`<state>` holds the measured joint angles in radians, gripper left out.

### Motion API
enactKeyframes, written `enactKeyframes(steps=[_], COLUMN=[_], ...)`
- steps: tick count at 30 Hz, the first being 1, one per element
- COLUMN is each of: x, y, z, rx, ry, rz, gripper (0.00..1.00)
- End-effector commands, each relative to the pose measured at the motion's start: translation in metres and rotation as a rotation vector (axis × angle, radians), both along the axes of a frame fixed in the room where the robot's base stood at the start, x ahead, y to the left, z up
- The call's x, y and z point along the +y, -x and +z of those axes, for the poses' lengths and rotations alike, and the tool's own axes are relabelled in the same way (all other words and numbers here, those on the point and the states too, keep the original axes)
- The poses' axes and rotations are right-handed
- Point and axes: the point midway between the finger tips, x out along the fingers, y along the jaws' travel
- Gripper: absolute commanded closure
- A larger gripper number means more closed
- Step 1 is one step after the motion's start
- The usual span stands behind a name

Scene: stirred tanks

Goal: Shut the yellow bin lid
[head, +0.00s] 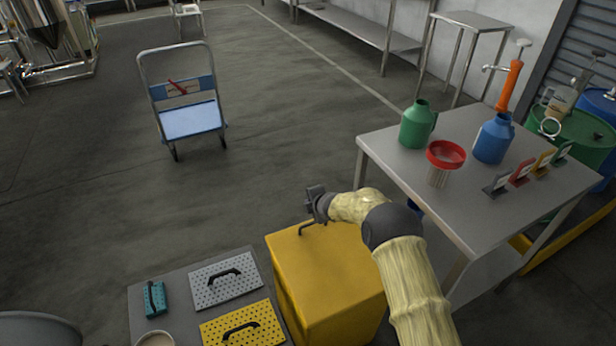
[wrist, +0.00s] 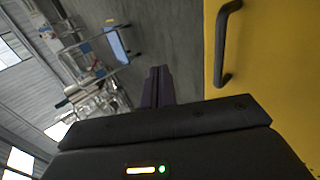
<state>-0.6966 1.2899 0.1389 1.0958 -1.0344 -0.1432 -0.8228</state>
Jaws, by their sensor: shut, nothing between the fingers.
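The yellow bin (head: 290,298) stands on the floor in the lower middle of the head view. Its yellow lid (head: 325,260) lies over the top and looks flat, though my arm covers its right part. A dark handle (head: 308,228) is near the lid's far left edge. In the wrist view the yellow surface (wrist: 275,75) fills the right side, with the dark handle (wrist: 225,45) on it. My gripper (head: 315,204) is just beyond the handle at the far edge. Its fingers (wrist: 160,85) are together and empty, beside the handle and apart from it in the wrist view.
A steel table (head: 400,158) on the right holds a green jug (head: 417,126), a blue jug (head: 493,138), a red funnel (head: 446,154) and small signs. A grey mat (head: 180,290) with perforated plates lies left of the bin. A blue cart (head: 188,118) stands on open floor.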

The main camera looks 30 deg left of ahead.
Motion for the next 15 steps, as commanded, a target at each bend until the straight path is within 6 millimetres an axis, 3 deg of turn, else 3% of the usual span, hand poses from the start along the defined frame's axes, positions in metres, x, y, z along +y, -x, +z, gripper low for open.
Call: enactKeyframes(steps=[1,15], x=[0.001,0.007], y=[-0.003,-0.012], z=[0.014,0.071], rx=[-0.001,0.000], ry=[-0.005,-0.002], rz=[-0.004,-0.009], gripper=[1.00,1.00])
